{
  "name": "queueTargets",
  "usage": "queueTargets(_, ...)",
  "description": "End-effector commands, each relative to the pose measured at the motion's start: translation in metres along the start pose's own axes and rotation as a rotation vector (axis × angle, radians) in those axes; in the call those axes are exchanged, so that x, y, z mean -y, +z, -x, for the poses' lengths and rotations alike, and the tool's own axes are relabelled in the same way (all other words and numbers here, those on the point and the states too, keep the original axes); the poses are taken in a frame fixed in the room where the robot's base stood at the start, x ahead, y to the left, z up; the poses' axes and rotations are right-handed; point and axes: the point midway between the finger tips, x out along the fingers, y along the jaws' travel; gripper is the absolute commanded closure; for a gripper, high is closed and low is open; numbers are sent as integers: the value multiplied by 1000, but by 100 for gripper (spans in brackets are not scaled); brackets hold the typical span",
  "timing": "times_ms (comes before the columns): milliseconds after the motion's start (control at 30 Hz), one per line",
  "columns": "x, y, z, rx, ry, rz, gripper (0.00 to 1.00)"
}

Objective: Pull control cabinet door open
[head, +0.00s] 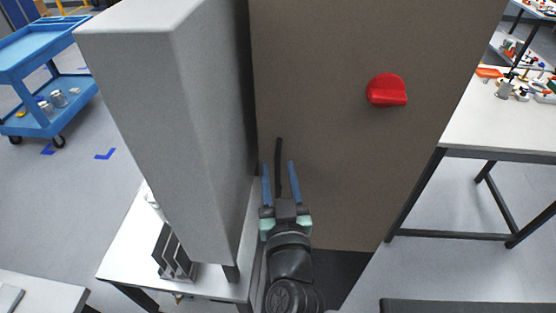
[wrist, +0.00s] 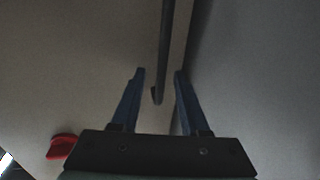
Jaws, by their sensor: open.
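The control cabinet door is a flat brown-grey panel (head: 335,150) in the middle of the head view. It bears a red knob (head: 387,91) and a thin black upright handle (head: 279,153) near its left edge. My gripper (head: 278,165) is at the handle, its blue fingers open, one on each side of it. In the wrist view, the handle (wrist: 166,40) runs down between the fingertips of my gripper (wrist: 159,72), with a visible gap on both sides. The red knob also shows in the wrist view (wrist: 62,146).
A tall grey box (head: 170,120) stands close to the left of the panel, near my gripper. Below it is a white table (head: 120,262) with dark plates (head: 173,255). A workbench (head: 505,125) stands at the right. A blue cart (head: 45,65) stands far left.

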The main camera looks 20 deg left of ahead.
Motion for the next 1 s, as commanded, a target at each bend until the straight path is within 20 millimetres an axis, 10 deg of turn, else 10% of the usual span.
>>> queueTargets(467, 0, 0, -14, -1, 0, 1, 55)
queueTargets(733, 0, 0, -14, 0, 0, 1, 98)
queueTargets(1000, 0, 0, -14, 0, 0, 1, 100)
